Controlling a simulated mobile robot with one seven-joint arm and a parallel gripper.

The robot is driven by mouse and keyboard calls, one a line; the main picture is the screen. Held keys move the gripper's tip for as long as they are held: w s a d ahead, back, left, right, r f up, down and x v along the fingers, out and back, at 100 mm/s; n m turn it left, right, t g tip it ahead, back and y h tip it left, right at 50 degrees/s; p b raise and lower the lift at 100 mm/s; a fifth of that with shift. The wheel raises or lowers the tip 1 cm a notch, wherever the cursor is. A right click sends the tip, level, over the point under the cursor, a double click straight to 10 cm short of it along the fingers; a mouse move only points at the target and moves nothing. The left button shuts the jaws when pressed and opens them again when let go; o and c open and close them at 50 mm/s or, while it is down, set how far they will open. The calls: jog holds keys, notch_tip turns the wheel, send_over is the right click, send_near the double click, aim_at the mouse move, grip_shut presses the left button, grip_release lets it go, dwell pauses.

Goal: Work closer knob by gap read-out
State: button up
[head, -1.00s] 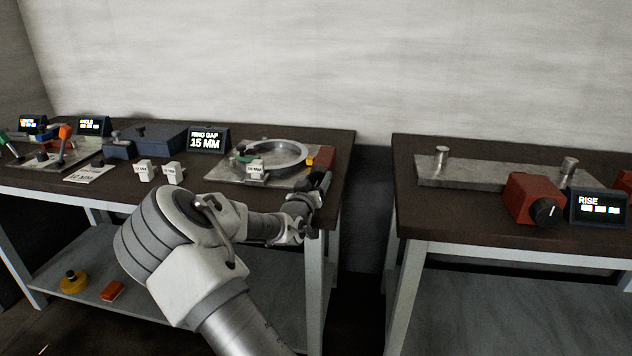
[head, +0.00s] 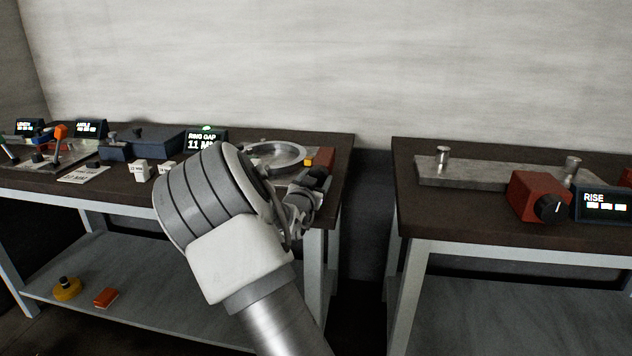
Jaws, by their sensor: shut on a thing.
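The gap read-out (head: 203,139) at the back of the left bench shows "RING GAP" and 11 with the rest cut off by my arm, and a green light glows on its top. The metal ring (head: 287,155) lies on its plate, partly hidden behind my arm. A red block (head: 326,157) with a yellow patch stands at the ring's right. My gripper (head: 316,178) is at the front right of the ring plate, by the red block, shut on the closer knob, which is mostly hidden by the fingers.
White marked blocks (head: 140,171) and a paper card (head: 84,174) lie left of my arm. A dark blue box (head: 148,143) stands behind them. The right bench (head: 420,216) holds a long metal plate, a red box with a black knob (head: 550,208) and a RISE display (head: 603,205). A gap separates the benches.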

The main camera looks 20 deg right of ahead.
jog(key=shift+f, duration=0.1)
jog(key=o, duration=1.4)
jog(key=shift+c, duration=0.2)
jog(key=shift+a, duration=0.1)
jog(key=p+v, duration=0.4)
jog(key=v, duration=1.3)
jog(key=shift+s, duration=0.2)
